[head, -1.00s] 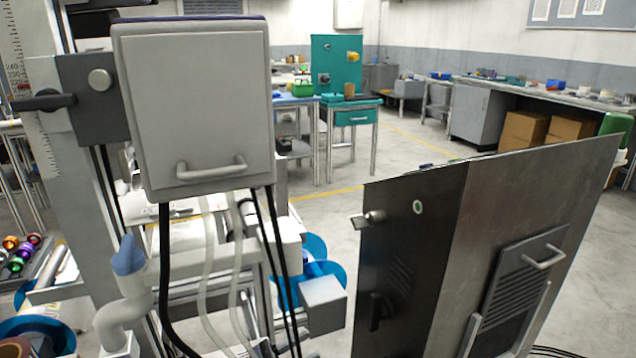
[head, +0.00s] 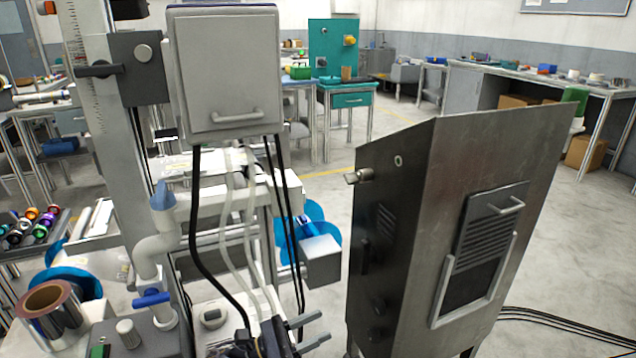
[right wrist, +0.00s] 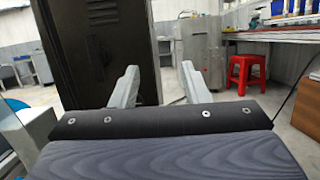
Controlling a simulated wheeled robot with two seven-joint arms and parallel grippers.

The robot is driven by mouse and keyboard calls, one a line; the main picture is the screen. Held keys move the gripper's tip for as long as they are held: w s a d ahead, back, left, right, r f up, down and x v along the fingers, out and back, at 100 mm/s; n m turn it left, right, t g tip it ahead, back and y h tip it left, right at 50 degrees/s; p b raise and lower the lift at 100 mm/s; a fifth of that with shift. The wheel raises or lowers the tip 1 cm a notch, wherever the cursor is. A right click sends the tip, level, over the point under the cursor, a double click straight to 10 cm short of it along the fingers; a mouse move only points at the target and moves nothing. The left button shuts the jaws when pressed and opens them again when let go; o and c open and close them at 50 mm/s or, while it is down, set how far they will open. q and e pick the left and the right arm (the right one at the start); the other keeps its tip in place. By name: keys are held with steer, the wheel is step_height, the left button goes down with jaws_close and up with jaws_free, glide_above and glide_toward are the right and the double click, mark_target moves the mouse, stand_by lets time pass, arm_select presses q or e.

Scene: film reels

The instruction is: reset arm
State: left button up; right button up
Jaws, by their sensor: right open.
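My right gripper (head: 312,330) shows at the bottom of the head view, in front of the machine and left of the dark metal cabinet. Its two grey fingers are spread, with nothing between them. In the right wrist view the fingers of the right gripper (right wrist: 160,85) stand apart and empty, with the dark cabinet (right wrist: 95,45) beyond the left finger. My left gripper is not in view.
The dark cabinet (head: 415,215) stands close on the right. A machine with a grey box (head: 225,75) and hanging cables fills the left. A silver film reel (head: 55,310) lies bottom left. A red stool (right wrist: 247,72) shows in the right wrist view. Open floor lies behind the cabinet.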

steer(key=s+d+r+m+g+y, duration=0.15)
steer(key=d+m+g+y, duration=0.45)
steer(key=d, duration=0.9)
steer(key=s+d+r+m+g+y, duration=0.1)
steer(key=s+d+r+m+y, duration=0.1)
steer(key=s+d+m+y, duration=0.45)
steer(key=s+d+r+m+g+y, duration=0.1)
steer(key=s+d+r+m+y, duration=0.2)
steer(key=s+y, duration=0.55)
steer(key=s+a+r+m+t+y, duration=0.2)
steer(key=s+a+m+t+y, duration=0.1)
steer(key=s+m+t, duration=0.5)
step_height(320, 180, up, 22)
steer(key=s+g+p, duration=0.1)
steer(key=p, duration=2.1)
steer(key=shift+s+r+n, duration=0.1)
steer(key=shift+n, duration=0.15)
steer(key=shift+c, duration=0.4)
steer(key=shift+s+d, duration=0.1)
steer(key=shift+d, duration=0.05)
steer(key=shift+c, duration=0.2)
